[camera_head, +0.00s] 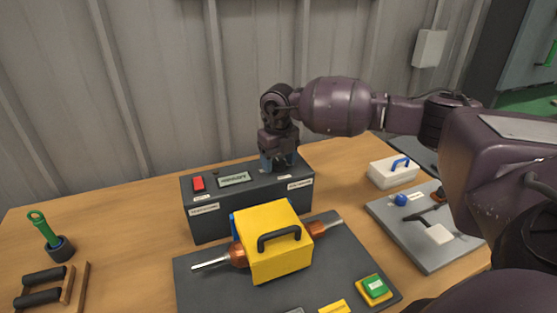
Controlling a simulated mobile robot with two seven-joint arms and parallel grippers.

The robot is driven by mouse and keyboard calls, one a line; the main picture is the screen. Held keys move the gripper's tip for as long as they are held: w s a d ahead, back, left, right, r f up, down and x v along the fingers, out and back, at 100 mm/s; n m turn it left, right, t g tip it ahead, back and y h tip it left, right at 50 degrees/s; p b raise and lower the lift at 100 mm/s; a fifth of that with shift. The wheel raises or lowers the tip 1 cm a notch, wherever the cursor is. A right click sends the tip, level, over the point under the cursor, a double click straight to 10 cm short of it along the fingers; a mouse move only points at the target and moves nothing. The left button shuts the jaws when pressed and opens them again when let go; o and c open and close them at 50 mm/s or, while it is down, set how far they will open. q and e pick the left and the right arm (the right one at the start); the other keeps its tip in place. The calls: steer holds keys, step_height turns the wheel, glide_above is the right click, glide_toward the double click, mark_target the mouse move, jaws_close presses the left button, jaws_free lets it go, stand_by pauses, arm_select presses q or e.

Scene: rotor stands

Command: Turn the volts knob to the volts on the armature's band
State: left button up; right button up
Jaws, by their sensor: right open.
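The dark grey control box (215,226) stands at the back of the table, with a red switch (198,184) and a small display (234,179) on its top. My right gripper (279,163) is open and points down at the right part of the box's top. It hides the volts knob there. Some blue shows at its fingertips, but I cannot tell what it belongs to. The armature (238,257) lies on a dark mat, its middle under a yellow cover (280,262) with a black handle. Its band cannot be seen. My left gripper is not in view.
A green button box (375,288) sits at the mat's front right. A grey plate (433,256) with a blue knob and black lever lies at right, a white block (392,172) behind it. A green-handled tool (41,228) and a wooden cradle (79,291) are at left.

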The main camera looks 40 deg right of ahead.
mark_target(279, 161)
step_height(279, 161, up, 11)
steer(key=shift+p, duration=0.3)
steer(key=shift+f, duration=0.15)
stand_by(0.6)
